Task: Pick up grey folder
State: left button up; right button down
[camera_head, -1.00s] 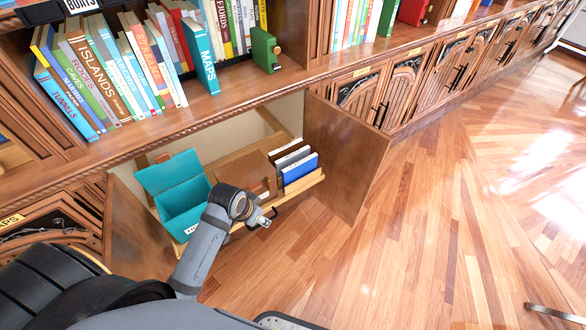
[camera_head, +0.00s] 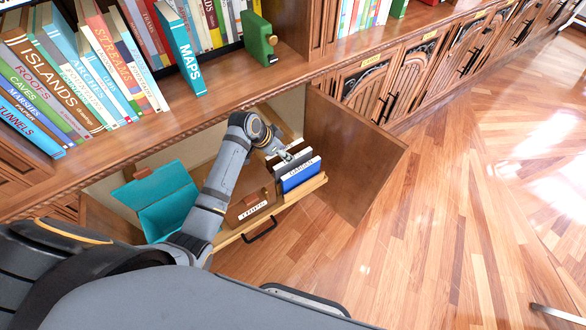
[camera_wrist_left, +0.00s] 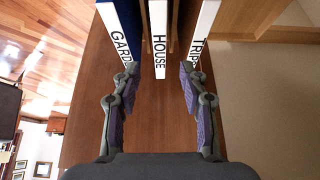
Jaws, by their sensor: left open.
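Folders stand side by side in the pulled-out drawer (camera_head: 313,186). The blue folder labelled GARDEN (camera_head: 298,178) is at the front. Behind it is a dark greyish folder, apparently the one labelled HOUSE (camera_wrist_left: 159,40) in the left wrist view. The TRIP folder (camera_wrist_left: 204,30) stands on its other side. My left gripper (camera_head: 285,157) is over the folders. In the left wrist view its open fingers (camera_wrist_left: 160,70) are on either side of the HOUSE label, with gaps to it. The grey folder's body is mostly hidden. My right gripper is not in view.
A brown box (camera_head: 248,209) and an open teal box (camera_head: 168,208) sit left of the folders. An open cabinet door (camera_head: 350,155) stands to the right. The bookshelf (camera_head: 215,108) overhangs the drawer.

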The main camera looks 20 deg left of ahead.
pick_arm(q)
jog(key=x, duration=0.3)
jog(key=shift+s, duration=0.15)
jog(key=b+x, duration=0.1)
jog(key=x, duration=0.1)
jog(key=shift+f, duration=0.4)
jog(key=shift+w+d+f, duration=0.1)
jog(key=shift+w+f, duration=0.1)
jog(key=shift+w, duration=0.1)
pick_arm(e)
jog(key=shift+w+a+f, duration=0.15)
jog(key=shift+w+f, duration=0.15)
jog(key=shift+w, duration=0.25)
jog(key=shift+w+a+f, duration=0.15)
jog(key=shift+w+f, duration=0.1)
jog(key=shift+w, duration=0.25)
pick_arm(q)
jog(key=shift+f, duration=0.15)
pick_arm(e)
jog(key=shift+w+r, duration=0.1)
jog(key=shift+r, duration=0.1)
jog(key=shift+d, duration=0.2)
pick_arm(q)
grip_shut()
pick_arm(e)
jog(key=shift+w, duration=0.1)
